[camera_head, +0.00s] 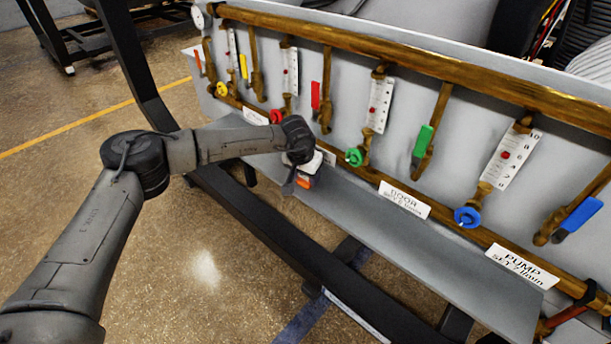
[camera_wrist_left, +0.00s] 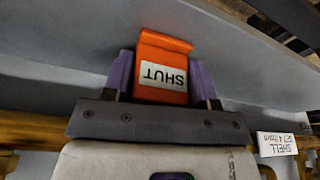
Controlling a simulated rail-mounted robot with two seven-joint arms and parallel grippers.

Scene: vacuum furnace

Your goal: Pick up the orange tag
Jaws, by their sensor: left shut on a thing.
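The orange tag (camera_wrist_left: 163,52) carries a white label reading SHUT, upside down in the left wrist view. My left gripper (camera_wrist_left: 163,85) is shut on it, with a purple finger pad on each side. In the head view a small orange part of the tag (camera_head: 304,181) shows below my left gripper (camera_head: 303,172), close to the grey ledge under the lower brass pipe. My wrist hides most of the tag there. I cannot tell whether the tag touches the ledge. My right gripper is in neither view.
A grey panel carries brass pipes, flow gauges and valves with coloured handles, including a green lever (camera_head: 422,141) and a blue knob (camera_head: 467,217). White signs, such as DOOR (camera_head: 404,199) and PUMP (camera_head: 522,266), line the lower pipe. The ledge (camera_head: 400,250) is bare to the right.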

